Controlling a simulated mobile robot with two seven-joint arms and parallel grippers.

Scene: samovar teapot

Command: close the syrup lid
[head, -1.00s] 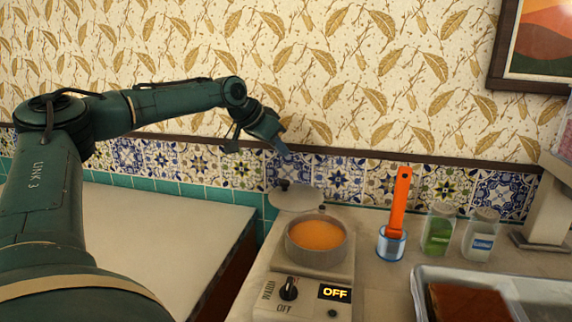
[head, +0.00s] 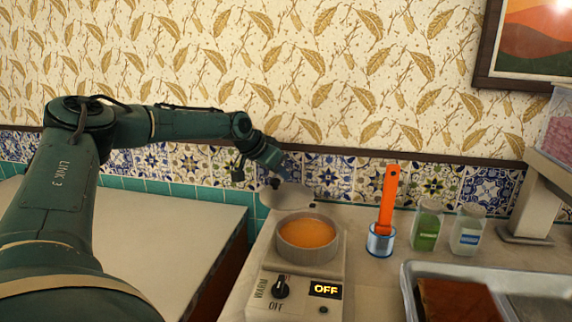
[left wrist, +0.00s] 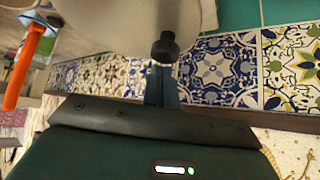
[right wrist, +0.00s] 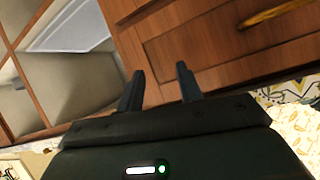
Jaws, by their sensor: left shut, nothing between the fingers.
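The syrup pot (head: 307,239) holds orange syrup and sits on the warmer. Its round grey lid (head: 290,197) stands open, tilted up behind the pot, with a dark knob (head: 274,184) on its far side. My left gripper (head: 286,172) is shut and empty, just behind and above the open lid. In the left wrist view the shut fingers (left wrist: 160,84) are close to the lid (left wrist: 130,22) and its black knob (left wrist: 165,47); I cannot tell whether they touch. My right gripper (right wrist: 160,85) is open and empty in front of wooden drawers.
The warmer (head: 292,291) has a dial and an OFF display. To its right are an orange-handled utensil (head: 389,195) in a glass cup, a green jar (head: 426,228), a pale jar (head: 468,232) and a metal tray (head: 540,290). The tiled wall (head: 330,178) is close behind the lid.

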